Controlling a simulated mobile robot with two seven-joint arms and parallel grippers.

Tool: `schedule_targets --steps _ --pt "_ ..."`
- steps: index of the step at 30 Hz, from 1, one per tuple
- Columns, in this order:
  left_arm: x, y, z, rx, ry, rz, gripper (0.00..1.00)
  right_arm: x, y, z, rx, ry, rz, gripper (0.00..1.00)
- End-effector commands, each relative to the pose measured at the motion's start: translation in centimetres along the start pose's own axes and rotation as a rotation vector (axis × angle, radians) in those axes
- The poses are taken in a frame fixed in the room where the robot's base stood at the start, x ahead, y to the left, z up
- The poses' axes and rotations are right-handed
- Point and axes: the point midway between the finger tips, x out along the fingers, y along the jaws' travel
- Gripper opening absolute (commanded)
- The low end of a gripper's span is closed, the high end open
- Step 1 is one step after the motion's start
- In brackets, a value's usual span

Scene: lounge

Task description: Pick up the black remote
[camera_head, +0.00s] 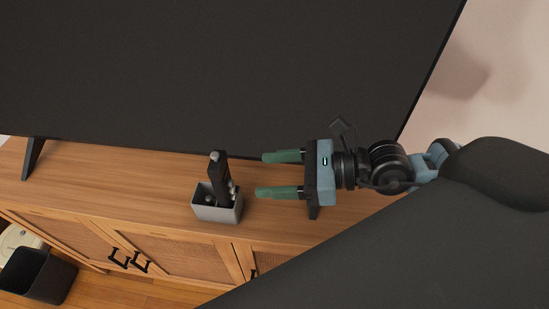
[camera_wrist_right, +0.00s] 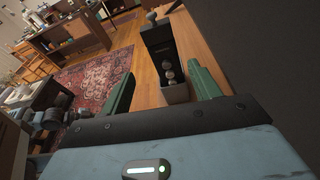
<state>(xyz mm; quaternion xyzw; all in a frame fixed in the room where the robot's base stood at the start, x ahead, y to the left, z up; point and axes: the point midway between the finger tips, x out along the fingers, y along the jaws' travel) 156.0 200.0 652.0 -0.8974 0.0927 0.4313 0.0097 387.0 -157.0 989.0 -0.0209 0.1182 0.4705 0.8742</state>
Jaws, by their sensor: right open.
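The black remote (camera_head: 220,175) stands upright in a small grey holder (camera_head: 217,211) on the wooden cabinet. Small round light-coloured things sit beside it in the holder. My right gripper (camera_head: 260,174) is open and empty just to the right of the holder, its two green fingers pointing left toward the remote. In the right wrist view the remote (camera_wrist_right: 157,39) stands ahead, between the lines of the open fingers (camera_wrist_right: 165,85), apart from them. The holder (camera_wrist_right: 176,94) shows below it. My left gripper is not in view.
A large dark television screen (camera_head: 220,70) rises right behind the holder, with a stand foot (camera_head: 34,158) at left. The wooden cabinet top (camera_head: 110,180) is clear left of the holder. A black bin (camera_head: 38,276) stands on the floor.

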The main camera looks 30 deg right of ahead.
Motion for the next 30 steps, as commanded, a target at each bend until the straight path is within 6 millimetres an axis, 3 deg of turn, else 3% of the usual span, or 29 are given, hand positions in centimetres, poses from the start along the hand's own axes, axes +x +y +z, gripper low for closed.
schedule_targets --steps 4,13,30 --pt "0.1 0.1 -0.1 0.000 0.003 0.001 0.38 -0.2 -0.2 0.0 -0.077 0.026 -0.005 0.62" --pt "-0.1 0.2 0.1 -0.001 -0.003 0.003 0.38 0.3 -0.3 0.1 -0.077 0.022 -0.007 0.62" --pt "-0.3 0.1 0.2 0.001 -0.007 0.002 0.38 5.0 -0.3 0.0 -0.074 0.020 -0.006 0.62"
